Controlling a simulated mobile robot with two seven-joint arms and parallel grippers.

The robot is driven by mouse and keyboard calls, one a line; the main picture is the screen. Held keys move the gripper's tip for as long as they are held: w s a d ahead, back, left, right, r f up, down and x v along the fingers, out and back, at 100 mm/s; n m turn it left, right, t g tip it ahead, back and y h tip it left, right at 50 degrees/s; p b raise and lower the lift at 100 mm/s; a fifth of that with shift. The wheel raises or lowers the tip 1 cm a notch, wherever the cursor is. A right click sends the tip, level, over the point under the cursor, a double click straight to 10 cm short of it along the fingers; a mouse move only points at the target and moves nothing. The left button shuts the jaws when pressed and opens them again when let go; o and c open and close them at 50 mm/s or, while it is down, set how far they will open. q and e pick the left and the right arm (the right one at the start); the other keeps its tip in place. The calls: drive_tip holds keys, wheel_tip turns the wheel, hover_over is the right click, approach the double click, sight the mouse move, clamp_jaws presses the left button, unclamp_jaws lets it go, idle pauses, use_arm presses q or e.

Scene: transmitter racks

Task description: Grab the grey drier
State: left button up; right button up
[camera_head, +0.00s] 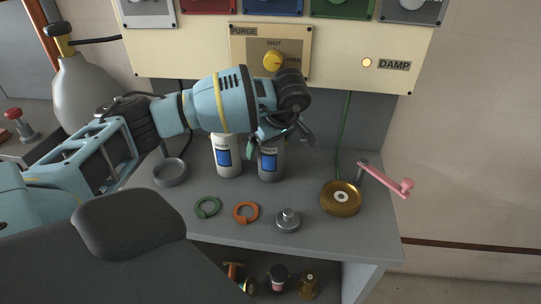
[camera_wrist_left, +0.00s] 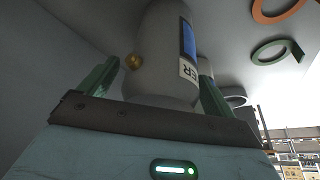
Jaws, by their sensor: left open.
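The grey drier (camera_head: 270,165) is an upright canister with a blue label on the grey bench, just right of a white canister (camera_head: 227,160) of the same kind. My left gripper (camera_head: 270,143) is at the grey drier's upper part and hides its top in the head view. In the left wrist view, the open green fingers of the gripper (camera_wrist_left: 155,88) stand on either side of a canister (camera_wrist_left: 160,50) with a blue label, which appears to be the grey drier. Gaps show beside it. My right gripper is not in view.
On the bench (camera_head: 360,240) lie a green ring (camera_head: 207,207), an orange ring (camera_head: 246,212), a grey knobbed cap (camera_head: 288,221) and a brass wheel (camera_head: 340,198) beside a pink-handled crank (camera_head: 386,180). A cream PURGE panel (camera_head: 340,70) overhangs behind. Several fittings sit on the shelf below.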

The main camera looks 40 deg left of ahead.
use_arm(q)
drive_tip(key=shift+f, duration=0.1)
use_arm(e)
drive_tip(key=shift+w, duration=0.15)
use_arm(q)
drive_tip(key=c, duration=1.4)
